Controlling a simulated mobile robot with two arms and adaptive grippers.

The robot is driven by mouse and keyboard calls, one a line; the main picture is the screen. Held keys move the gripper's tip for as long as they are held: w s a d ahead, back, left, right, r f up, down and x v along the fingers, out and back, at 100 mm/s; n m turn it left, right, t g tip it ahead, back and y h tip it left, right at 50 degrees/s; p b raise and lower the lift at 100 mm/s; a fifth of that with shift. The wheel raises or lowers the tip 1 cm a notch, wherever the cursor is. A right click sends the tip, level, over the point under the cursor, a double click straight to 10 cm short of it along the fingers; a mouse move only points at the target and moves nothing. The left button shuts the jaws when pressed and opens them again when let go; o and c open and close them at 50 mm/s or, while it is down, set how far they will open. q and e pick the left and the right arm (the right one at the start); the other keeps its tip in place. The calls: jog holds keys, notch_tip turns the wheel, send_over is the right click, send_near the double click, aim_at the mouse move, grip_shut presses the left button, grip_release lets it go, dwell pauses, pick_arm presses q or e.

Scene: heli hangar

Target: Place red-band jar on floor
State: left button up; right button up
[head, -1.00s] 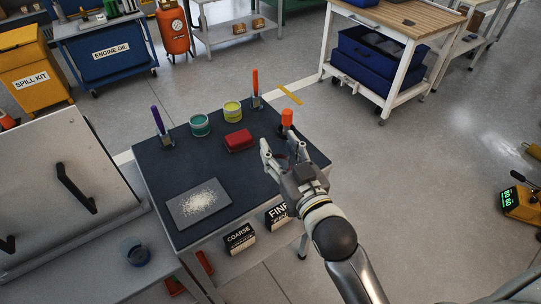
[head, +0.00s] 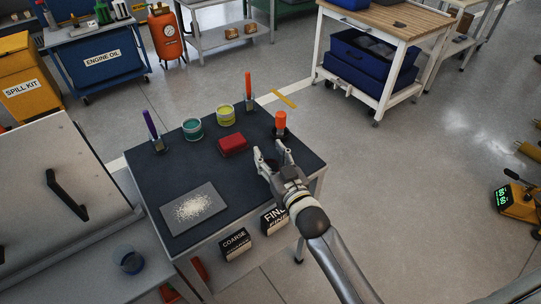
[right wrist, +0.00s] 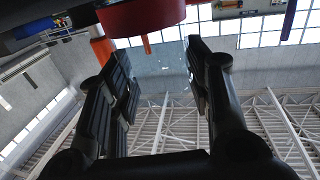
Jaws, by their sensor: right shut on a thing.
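My right gripper (head: 269,153) is over the right part of the dark-topped table (head: 150,185), with its fingers apart around something see-through. The red-band jar is hard to make out in the head view. In the right wrist view a curved red band (right wrist: 140,16) shows at the top, close to the fingers (right wrist: 158,75), and seems to be on the held jar. Its clear body can barely be told from the background. The grey floor (head: 400,190) is open to the right of the table. My left gripper is not in view.
A clear jar with blue (head: 130,260) stands on the left bench. A white-framed workbench (head: 378,60) is at the back right.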

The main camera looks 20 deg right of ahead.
jog(key=shift+f, duration=0.15)
jog(key=o, duration=1.1)
jog(key=shift+r, duration=0.25)
jog(key=shift+s+f, duration=0.15)
jog(key=shift+s, duration=0.2)
jog(key=s, duration=0.3)
jog(key=s+d, duration=0.1)
jog(key=s, duration=0.3)
jog(key=s+d, duration=0.1)
jog(key=s, duration=0.3)
jog(key=shift+s, duration=0.1)
